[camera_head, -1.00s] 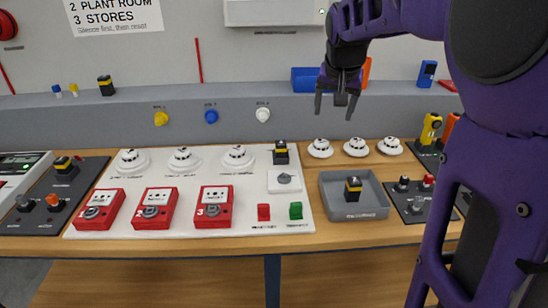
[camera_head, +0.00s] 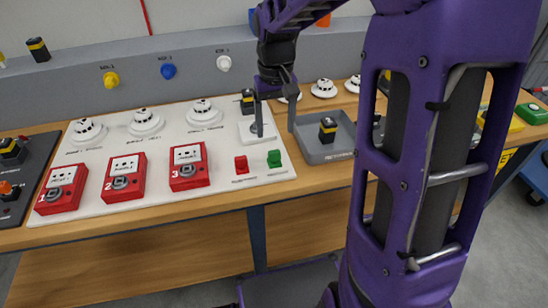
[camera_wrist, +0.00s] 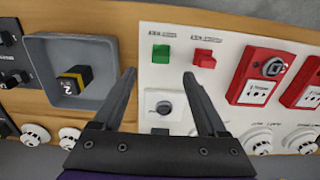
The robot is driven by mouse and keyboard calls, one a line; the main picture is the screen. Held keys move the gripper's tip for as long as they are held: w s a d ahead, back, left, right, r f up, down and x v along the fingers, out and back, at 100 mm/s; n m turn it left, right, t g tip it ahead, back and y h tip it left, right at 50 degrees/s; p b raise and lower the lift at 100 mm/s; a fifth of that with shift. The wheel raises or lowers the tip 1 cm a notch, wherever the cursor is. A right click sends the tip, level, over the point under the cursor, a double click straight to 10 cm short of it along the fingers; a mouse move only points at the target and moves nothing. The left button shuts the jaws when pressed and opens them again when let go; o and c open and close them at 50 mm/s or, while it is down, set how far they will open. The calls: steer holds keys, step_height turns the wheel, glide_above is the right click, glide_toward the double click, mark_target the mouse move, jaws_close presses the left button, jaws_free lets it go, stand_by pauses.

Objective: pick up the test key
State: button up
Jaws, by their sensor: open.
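No piece is readably marked as the test key. A black block with a yellow band (camera_head: 328,130) stands in the grey tray (camera_head: 313,151); in the wrist view this block (camera_wrist: 74,82) bears a "2". A white square unit with a grey round knob (camera_wrist: 164,107) sits on the white panel. My gripper (camera_head: 275,125) is open and empty above the panel's right part, left of the tray. In the wrist view my gripper (camera_wrist: 159,76) has its fingers either side of the knob unit, with the tray to the left. Its height above the panel is unclear.
Similar black-and-yellow blocks stand on the white panel (camera_head: 247,102), the left dark panel (camera_head: 12,152) and the back ledge (camera_head: 38,50). Red call points (camera_head: 188,167), a red button (camera_head: 241,165), a green button (camera_head: 274,159) and white detectors (camera_head: 203,113) surround the area.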

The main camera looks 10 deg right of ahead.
mark_target(274, 152)
step_height(274, 152, down, 8)
steer(key=shift+w+a+f+b, duration=0.1)
steer(key=shift+w+f+b, duration=0.1)
steer(key=shift+b, duration=0.25)
steer(key=shift+s, duration=0.1)
jaws_close()
